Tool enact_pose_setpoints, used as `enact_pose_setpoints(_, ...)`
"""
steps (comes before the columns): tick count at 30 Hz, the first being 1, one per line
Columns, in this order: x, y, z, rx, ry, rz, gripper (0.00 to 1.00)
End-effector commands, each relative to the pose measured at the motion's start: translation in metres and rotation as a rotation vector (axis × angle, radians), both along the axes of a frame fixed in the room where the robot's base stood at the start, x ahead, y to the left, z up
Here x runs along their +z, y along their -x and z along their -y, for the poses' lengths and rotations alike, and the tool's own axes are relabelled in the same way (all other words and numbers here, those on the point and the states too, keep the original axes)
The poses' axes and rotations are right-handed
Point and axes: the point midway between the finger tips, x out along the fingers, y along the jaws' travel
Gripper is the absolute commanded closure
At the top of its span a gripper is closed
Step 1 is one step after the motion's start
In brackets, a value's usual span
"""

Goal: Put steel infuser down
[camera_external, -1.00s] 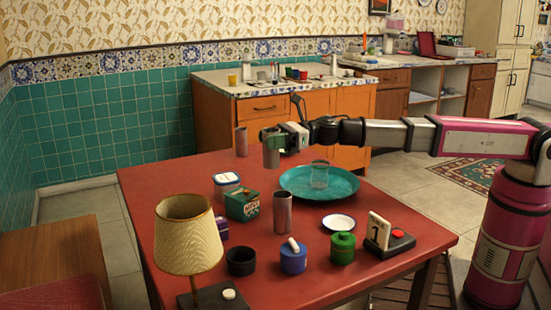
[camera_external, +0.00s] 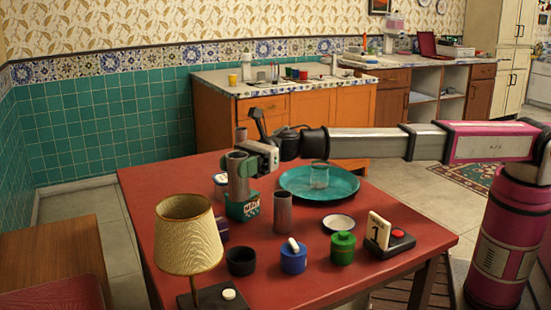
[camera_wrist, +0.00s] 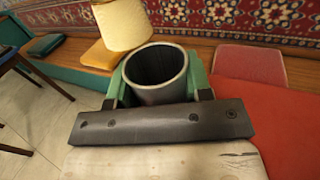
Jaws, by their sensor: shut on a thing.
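My gripper (camera_external: 240,168) is shut on a steel cylinder (camera_external: 237,178), the steel infuser. A similar steel cylinder (camera_external: 283,212) stands on the red table (camera_external: 190,180) to the right.
A teal tray (camera_external: 340,193) with a clear glass (camera_external: 319,175) lies at the right. A lamp (camera_external: 188,235), black cup (camera_external: 241,261), blue jar (camera_external: 293,259), green jar (camera_external: 342,248), white saucer (camera_external: 338,222) and number stand (camera_external: 379,231) line the near side. The table's left part is bare.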

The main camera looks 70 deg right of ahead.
Motion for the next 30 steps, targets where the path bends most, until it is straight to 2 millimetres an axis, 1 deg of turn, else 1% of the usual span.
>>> enact_pose_setpoints(1,-0.007,-0.013,0.004,-0.001,0.000,-0.003,0.78)
enact_pose_setpoints(3,-0.015,-0.026,0.011,-0.003,0.000,-0.001,0.78)
enact_pose_setpoints(6,-0.026,-0.042,0.019,-0.001,-0.001,-0.002,0.78)
enact_pose_setpoints(10,-0.036,-0.056,0.027,-0.002,0.000,-0.001,0.78)
enact_pose_setpoints(13,-0.040,-0.061,0.030,0.000,0.000,-0.001,0.78)
enact_pose_setpoints(17,-0.045,-0.062,0.031,0.000,0.000,0.000,0.78)
enact_pose_setpoints(25,-0.079,-0.062,0.031,-0.002,-0.001,-0.003,0.78)
enact_pose_setpoints(27,-0.082,-0.062,0.031,-0.002,-0.001,-0.002,0.78)
enact_pose_setpoints(30,-0.082,-0.062,0.031,-0.002,-0.001,-0.001,0.78)
